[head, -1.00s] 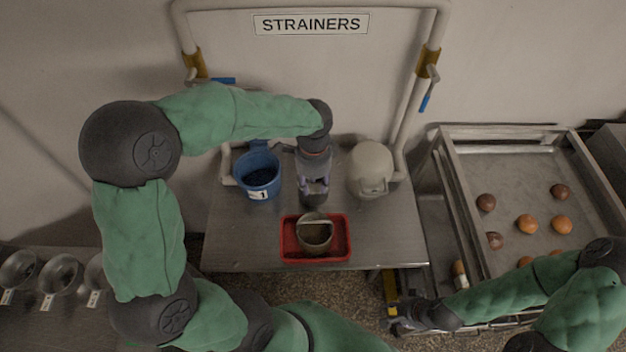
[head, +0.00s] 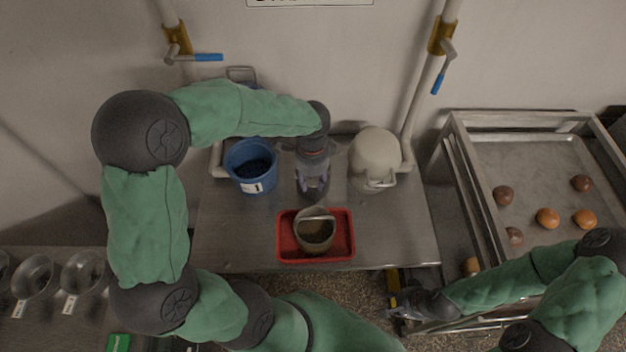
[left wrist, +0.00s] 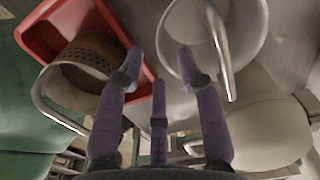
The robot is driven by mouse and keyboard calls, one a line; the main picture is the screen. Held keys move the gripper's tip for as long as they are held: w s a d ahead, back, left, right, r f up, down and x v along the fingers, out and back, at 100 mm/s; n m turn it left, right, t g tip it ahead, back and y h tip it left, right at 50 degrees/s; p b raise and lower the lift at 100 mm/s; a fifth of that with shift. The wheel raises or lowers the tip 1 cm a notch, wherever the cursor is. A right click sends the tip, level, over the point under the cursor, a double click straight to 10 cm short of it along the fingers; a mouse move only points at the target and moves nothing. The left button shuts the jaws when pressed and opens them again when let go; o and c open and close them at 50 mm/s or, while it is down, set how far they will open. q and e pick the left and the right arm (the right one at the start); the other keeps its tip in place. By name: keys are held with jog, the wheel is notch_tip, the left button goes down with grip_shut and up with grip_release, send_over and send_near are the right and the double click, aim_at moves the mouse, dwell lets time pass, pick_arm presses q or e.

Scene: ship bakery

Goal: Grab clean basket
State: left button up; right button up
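A grey-brown strainer basket (head: 314,233) with a raised handle stands in a red tray (head: 347,257) at the table's front; dark residue shows inside. It also shows in the left wrist view (left wrist: 78,88). A pale, clean-looking round basket (left wrist: 248,25) with a bail handle appears below my left gripper in the left wrist view; the gripper largely hides it in the head view. My left gripper (head: 312,192) is open, its fingers spread above and beside that basket; contact cannot be told. My right gripper (head: 397,305) is low by the table's front right corner, its fingers unclear.
A blue bucket (head: 238,160) labelled 1 stands left of my left gripper; a cream lidded container (head: 372,150) stands close on its right. A metal rack (head: 500,150) with several buns is at right. Small metal bowls (head: 82,270) are at lower left. The table's front right is clear.

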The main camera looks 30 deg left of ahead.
aim_at(315, 186)
pick_arm(q)
jog(key=shift+w+d+f+b, duration=0.15)
jog(key=shift+f+b, duration=0.25)
jog(key=shift+f, duration=1.25)
jog(key=shift+w+d+f+b, duration=0.15)
jog(key=shift+f+b, duration=0.2)
jog(key=shift+f, duration=1.3)
grip_shut()
